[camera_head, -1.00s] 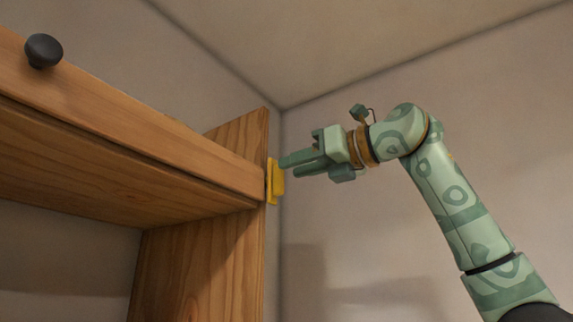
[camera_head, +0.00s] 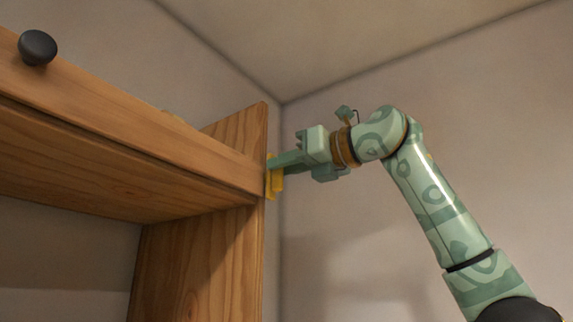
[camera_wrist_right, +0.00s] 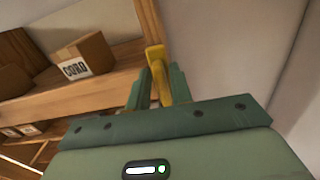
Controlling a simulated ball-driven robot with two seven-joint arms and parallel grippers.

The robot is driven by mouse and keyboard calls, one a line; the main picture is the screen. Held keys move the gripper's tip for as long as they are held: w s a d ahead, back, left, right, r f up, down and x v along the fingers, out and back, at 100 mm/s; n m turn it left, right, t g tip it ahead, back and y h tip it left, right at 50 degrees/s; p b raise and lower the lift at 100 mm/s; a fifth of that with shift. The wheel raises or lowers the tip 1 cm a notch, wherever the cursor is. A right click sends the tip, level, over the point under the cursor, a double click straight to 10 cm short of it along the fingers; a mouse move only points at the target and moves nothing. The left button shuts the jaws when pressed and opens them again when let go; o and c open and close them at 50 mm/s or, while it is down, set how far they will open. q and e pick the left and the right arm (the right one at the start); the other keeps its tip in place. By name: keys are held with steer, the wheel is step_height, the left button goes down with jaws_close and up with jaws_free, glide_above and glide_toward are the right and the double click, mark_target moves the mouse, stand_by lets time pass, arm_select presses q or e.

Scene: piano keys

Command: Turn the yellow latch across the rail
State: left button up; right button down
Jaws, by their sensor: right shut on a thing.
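The yellow latch (camera_head: 274,186) is at the right end of the wooden rail (camera_head: 130,135), on the edge of the upright wooden side panel (camera_head: 205,250). In the head view it looks upright, partly hidden by my fingers. My right gripper (camera_head: 273,166) reaches it from the right and is shut on it. In the right wrist view the latch (camera_wrist_right: 156,60) stands between the two green fingers of the gripper (camera_wrist_right: 160,72). My left gripper is not in view.
A dark round knob (camera_head: 38,47) sticks out of the rail at the far left. In the right wrist view a cardboard box (camera_wrist_right: 84,56) with lettering sits on a wooden shelf. The plain wall to the right is clear.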

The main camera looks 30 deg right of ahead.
steer(key=shift+w+d+f+m+b, duration=0.1)
steer(key=shift+d+f+m+b, duration=0.25)
steer(key=shift+m, duration=2.6)
steer(key=shift+w+d+f+m+b, duration=0.15)
steer(key=shift+m+b, duration=0.3)
steer(key=shift+m, duration=2.45)
steer(key=shift+w+d+f+m+b, duration=0.1)
steer(key=shift+d+f+m+b, duration=0.25)
steer(key=shift+m, duration=2.6)
steer(key=shift+a+r, duration=0.1)
steer(key=c, duration=1.5)
jaws_free()
steer(key=shift+o, duration=0.2)
